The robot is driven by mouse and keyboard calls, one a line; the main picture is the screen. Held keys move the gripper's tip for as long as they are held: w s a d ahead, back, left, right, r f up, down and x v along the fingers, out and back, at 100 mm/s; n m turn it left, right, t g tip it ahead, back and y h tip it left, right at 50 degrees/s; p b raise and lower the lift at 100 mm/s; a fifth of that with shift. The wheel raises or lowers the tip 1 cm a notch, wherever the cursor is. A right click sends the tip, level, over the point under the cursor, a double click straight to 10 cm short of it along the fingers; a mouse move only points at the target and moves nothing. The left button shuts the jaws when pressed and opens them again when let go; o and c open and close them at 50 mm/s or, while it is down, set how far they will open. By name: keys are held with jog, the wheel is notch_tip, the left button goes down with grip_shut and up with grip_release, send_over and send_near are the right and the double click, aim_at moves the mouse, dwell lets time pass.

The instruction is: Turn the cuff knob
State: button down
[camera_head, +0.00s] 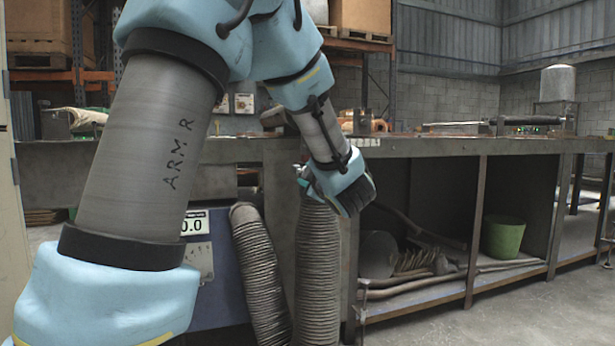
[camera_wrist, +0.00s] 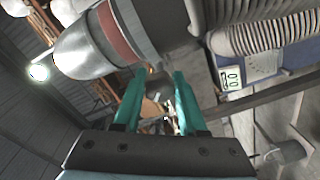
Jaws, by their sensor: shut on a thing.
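The ribbed mesh tube (camera_head: 318,265) stands upright in front of the workbench in the head view, its top end behind my gripper (camera_head: 303,178). In the wrist view a smooth grey cylinder with a red-brown band (camera_wrist: 118,32) lies just beyond my teal fingers (camera_wrist: 160,75). It appears to be the cuff, and the ribbed tube (camera_wrist: 240,10) runs off to the right. My fingers are shut on the cuff knob at the cuff's lower edge. The knob itself is mostly hidden at the fingertips, and its turn angle cannot be told.
A second ribbed hose (camera_head: 260,275) leans beside the tube, in front of a blue box with a display (camera_head: 194,222) reading 0.0. The workbench (camera_head: 440,148) runs behind. A green bucket (camera_head: 502,237) sits on its lower shelf. Floor at right (camera_head: 540,315) is clear.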

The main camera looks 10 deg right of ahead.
jog(key=shift+c, duration=2.3)
grip_release()
jog(key=s+d+p, duration=0.1)
jog(key=s, duration=0.9)
jog(key=shift+s+d, duration=0.2)
jog(key=shift+s, duration=0.2)
